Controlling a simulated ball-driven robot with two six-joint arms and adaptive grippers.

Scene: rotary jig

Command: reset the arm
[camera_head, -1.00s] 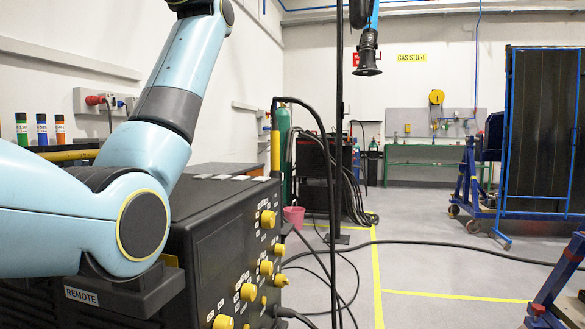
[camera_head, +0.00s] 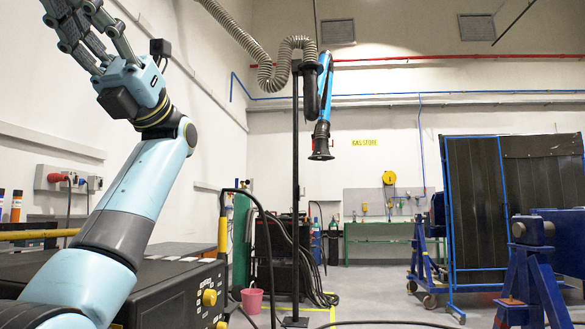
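My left gripper (camera_head: 82,22) is at the top left of the head view, held high at the end of my raised pale-blue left arm (camera_head: 145,190). Its dark grey jointed fingers point up and to the left, spread apart with nothing between them. The fingertips are close to the top edge of the picture. The gripper is in free air in front of the white wall, touching nothing. My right arm and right gripper are not in view.
A black welding machine (camera_head: 165,290) with yellow knobs stands beneath my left arm. A blue extraction arm (camera_head: 322,100) with a black hood hangs from a post at centre. Blue-framed dark screens (camera_head: 475,200) and a blue stand (camera_head: 530,280) are at right. A pink bucket (camera_head: 252,300) is on the floor.

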